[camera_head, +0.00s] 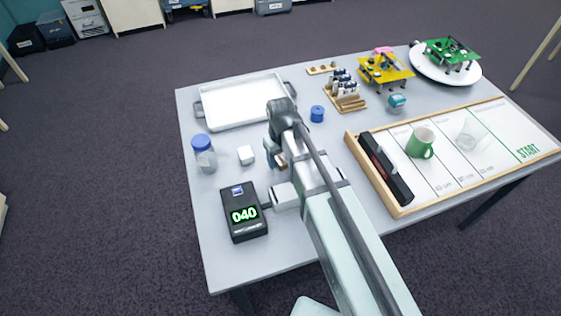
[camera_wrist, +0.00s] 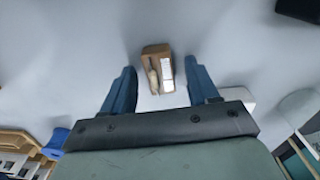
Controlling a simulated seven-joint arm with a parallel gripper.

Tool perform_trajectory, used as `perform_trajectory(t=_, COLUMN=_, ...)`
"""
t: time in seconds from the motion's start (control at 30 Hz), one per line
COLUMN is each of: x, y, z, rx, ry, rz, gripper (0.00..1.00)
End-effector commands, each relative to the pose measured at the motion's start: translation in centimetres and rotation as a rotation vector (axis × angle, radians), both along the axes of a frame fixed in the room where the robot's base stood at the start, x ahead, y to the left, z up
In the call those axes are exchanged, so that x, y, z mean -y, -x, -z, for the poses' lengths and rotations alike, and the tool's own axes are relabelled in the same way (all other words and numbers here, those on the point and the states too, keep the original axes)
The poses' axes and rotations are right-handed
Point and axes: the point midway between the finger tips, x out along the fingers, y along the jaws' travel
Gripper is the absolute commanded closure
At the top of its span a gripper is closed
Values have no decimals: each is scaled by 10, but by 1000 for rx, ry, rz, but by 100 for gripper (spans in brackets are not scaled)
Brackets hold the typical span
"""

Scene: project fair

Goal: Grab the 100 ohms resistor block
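A small tan block with a white label and a small pale part on its face (camera_wrist: 151,67) lies on the table in the wrist view. It looks like the resistor block, but its label cannot be read. My gripper (camera_wrist: 161,68) is open, with its two blue fingers apart on either side of the block in the picture and a gap to each. Nothing is held. In the head view my gripper (camera_head: 271,157) points down over the table's middle, and a bit of tan shows by the fingers. My arm hides most of the block there.
A black meter reading 040 (camera_head: 246,225) and a white cube (camera_head: 245,155) stand left of my gripper. A blue-lidded jar (camera_head: 204,157) and a white tray (camera_head: 205,117) are farther left. A blue spool (camera_head: 317,114) stands behind right. A wood-framed track (camera_head: 398,212) fills the right side.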

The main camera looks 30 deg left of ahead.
Motion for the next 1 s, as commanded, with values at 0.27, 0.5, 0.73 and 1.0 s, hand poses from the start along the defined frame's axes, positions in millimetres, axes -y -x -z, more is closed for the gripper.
perform_trajectory(t=0.27, x=0, y=0, z=0, rx=0, ry=0, rz=0, gripper=68)
perform_trajectory(t=0.5, x=0, y=0, z=0, rx=-1, ry=1, rz=0, gripper=91)
perform_trajectory(t=0.73, x=0, y=0, z=0, rx=0, ry=0, rz=0, gripper=99)
perform_trajectory(t=1.0, x=0, y=0, z=-11, rx=0, ry=0, rz=0, gripper=99)
